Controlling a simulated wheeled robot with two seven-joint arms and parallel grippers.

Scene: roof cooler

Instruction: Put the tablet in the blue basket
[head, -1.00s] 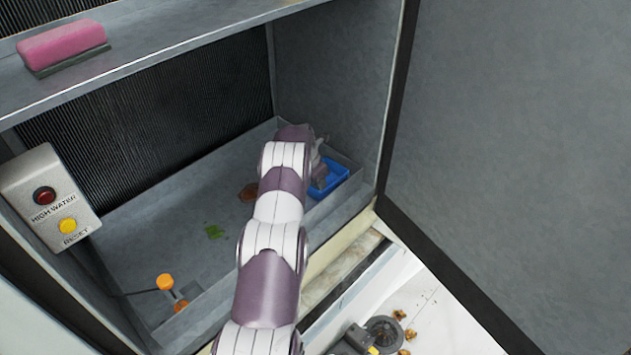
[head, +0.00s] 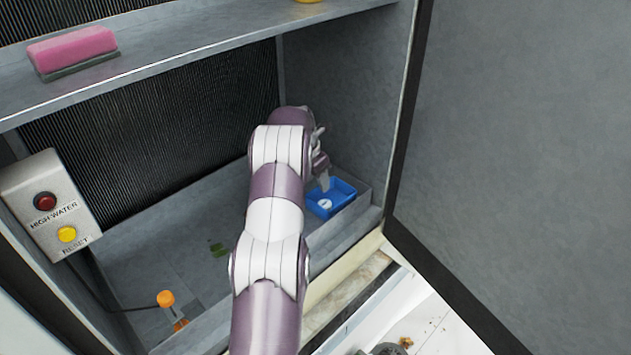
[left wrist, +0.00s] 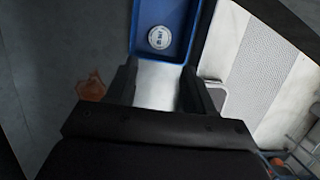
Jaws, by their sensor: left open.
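The tablet, a small round white disc (head: 325,203), lies flat on the floor of the blue basket (head: 345,187). In the left wrist view the tablet (left wrist: 159,37) shows printed marks on its face, inside the basket's blue walls (left wrist: 137,25). My left gripper (head: 322,178) is just above the back left part of the basket. In the left wrist view its two dark fingers (left wrist: 160,82) are apart, with the tablet beyond them. My arm hides part of the tray behind it. My right gripper is in neither view.
The basket sits at the right end of a grey tray (head: 140,255). A control box (head: 48,205) and an orange float (head: 166,298) are at left. A pink block (head: 72,48) lies on the shelf above.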

